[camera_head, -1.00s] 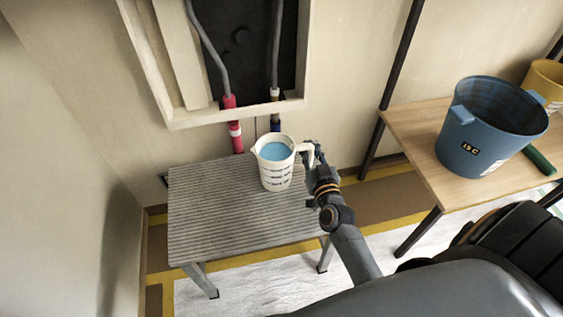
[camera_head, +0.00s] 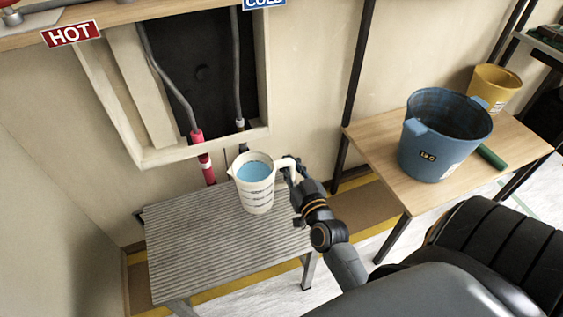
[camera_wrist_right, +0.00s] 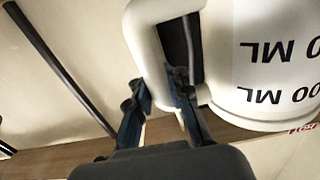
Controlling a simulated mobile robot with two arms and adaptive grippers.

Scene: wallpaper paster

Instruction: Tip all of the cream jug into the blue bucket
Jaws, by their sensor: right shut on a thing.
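The cream jug (camera_head: 257,197) is upright over the grey slatted bench and holds blue liquid (camera_head: 255,171). I cannot tell whether its base touches the bench. My right gripper (camera_head: 292,172) is shut on the jug's handle, on the jug's right side. In the right wrist view the two fingers (camera_wrist_right: 158,95) sit either side of the cream handle (camera_wrist_right: 148,50), with the jug's marked wall (camera_wrist_right: 265,65) to the right. The blue bucket (camera_head: 432,150) stands upright on a wooden table to the right, apart from the jug. My left gripper is not in view.
The wooden table (camera_head: 378,139) also bears a yellow bucket (camera_head: 497,84) behind the blue one and a green cylinder (camera_head: 491,156) beside it. The grey bench (camera_head: 200,245) is clear to the left. A framed wall recess (camera_head: 205,143) with pipes is behind the jug.

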